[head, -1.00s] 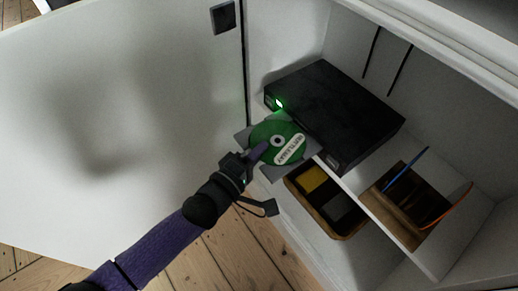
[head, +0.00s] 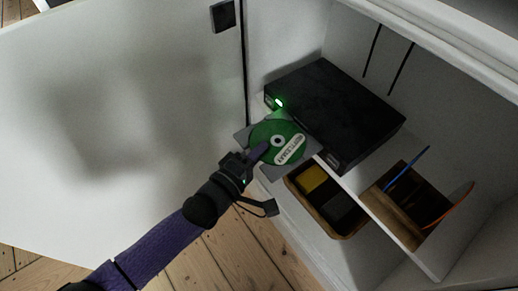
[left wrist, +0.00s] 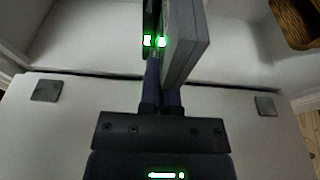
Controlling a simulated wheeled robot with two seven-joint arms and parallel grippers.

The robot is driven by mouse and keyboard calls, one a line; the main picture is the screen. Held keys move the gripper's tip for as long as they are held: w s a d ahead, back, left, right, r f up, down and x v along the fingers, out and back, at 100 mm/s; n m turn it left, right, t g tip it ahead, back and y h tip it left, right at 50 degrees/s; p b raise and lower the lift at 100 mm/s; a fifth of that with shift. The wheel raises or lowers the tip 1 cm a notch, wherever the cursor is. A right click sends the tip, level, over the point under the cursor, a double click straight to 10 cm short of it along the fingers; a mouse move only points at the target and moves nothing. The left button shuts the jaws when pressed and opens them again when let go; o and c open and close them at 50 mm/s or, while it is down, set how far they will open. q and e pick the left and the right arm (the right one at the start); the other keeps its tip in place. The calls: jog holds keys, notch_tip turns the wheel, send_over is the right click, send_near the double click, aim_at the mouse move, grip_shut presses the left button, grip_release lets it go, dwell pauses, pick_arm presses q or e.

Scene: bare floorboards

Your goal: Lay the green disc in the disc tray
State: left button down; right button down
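The green disc (head: 294,139) has a white label and a pale hub. In the head view it lies flat over the grey disc tray (head: 272,174), which sticks out from the black player (head: 335,110). My left gripper (head: 260,153) reaches in from the lower left, one purple finger over the disc up to near its hub. The left wrist view shows its fingers (left wrist: 161,85) close together, beside the tray seen edge-on (left wrist: 190,45). The disc is not clearly seen there, and any gap between disc and tray cannot be told. My right gripper is out of view.
The player stands on a white cabinet shelf with a green light lit. A wooden rack (head: 402,230) holding a blue and an orange disc is at right. A basket (head: 345,233) with yellow and grey things sits lower. The open white door (head: 120,120) fills the left.

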pick_arm(q)
jog(key=shift+c, duration=0.6)
grip_release()
jog(key=shift+f, duration=0.1)
jog(key=shift+f+b, duration=0.35)
jog(key=shift+b, duration=0.05)
